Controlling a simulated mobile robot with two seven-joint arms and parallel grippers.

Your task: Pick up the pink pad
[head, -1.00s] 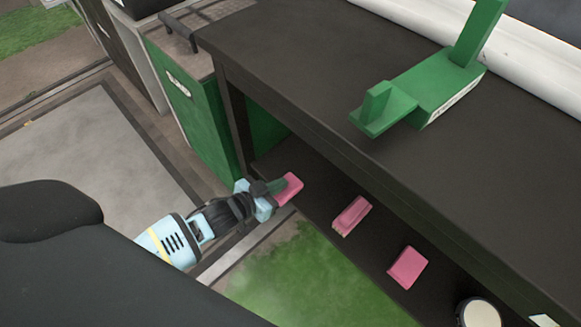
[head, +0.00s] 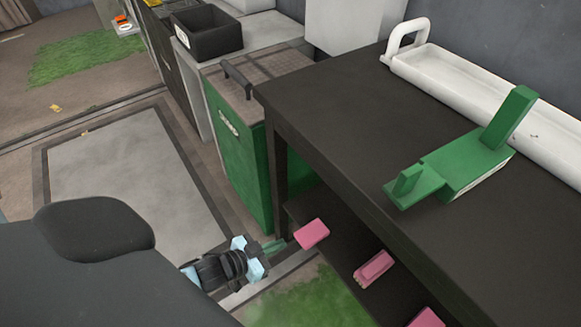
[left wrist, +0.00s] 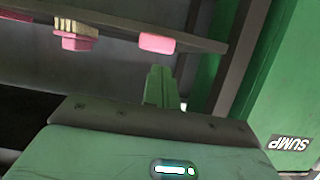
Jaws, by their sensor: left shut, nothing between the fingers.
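A pink pad (head: 312,233) lies on the lower shelf of the dark bench, near the shelf's left end. It also shows in the left wrist view (left wrist: 158,43), beyond the fingertips. My left gripper (head: 276,246) is shut and empty, just left of this pad and apart from it. Its green fingers (left wrist: 160,86) are pressed together in the left wrist view. A second pink piece (head: 374,268) with a pale underside lies further right on the shelf. A third pink piece (head: 427,318) is cut off by the bottom edge. My right gripper is out of view.
The dark bench top (head: 330,95) overhangs the shelf, and a bench leg (head: 277,175) stands behind my fingers. A green bin (head: 238,150) is left of it. A green stand (head: 465,165) and a white tray (head: 440,70) sit on top.

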